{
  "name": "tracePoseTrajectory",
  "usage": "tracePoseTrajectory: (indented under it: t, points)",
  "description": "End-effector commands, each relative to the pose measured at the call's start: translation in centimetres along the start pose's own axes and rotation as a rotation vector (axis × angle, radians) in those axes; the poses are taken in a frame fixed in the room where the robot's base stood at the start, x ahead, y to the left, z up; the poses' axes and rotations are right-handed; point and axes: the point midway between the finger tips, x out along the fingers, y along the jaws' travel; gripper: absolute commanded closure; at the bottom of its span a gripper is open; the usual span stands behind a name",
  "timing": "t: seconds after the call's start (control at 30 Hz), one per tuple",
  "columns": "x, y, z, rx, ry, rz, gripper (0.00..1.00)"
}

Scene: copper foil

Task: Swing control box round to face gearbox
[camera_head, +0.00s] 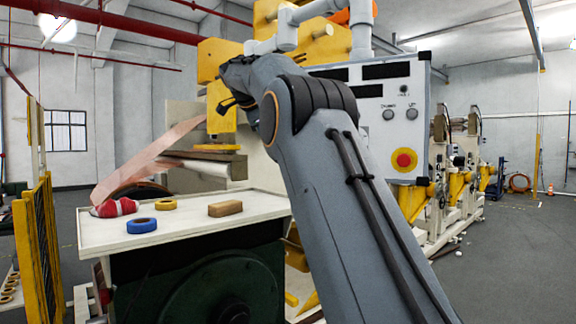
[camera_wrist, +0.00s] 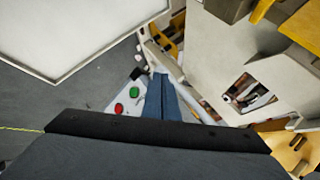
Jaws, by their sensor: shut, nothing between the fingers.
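The control box (camera_head: 384,140) is a pale grey panel with dark display windows, two small round controls and a red stop button on a yellow ring. It hangs from a grey pipe arm right of centre in the head view, partly behind my arm. Its face points toward the head camera. My gripper (camera_head: 232,82) is shut and empty, left of the box and apart from it, near the yellow machine parts. I cannot tell for sure which part is the gearbox; a dark green housing (camera_head: 200,285) with a round disc sits under the white table.
The white table (camera_head: 180,228) holds a blue ring (camera_head: 142,226), a yellow ring (camera_head: 166,204), a tan block (camera_head: 225,209) and a red-and-white roll (camera_head: 115,208). Copper foil (camera_head: 150,160) slopes above it. A yellow fence (camera_head: 40,240) stands left. Right floor is mostly open.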

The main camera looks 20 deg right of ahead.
Motion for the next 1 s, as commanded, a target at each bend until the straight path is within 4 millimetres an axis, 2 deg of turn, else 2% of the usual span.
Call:
tracePoseTrajectory:
  t: [0.1,0.53,1.0]
  points:
    - [0.3,0.9,-0.2,-0.312,0.041,-0.001,1.00]
    - [0.6,3.9,-1.0,-1.473,0.183,0.083,1.00]
    - [0.5,7.4,-1.2,-2.746,0.277,0.351,1.00]
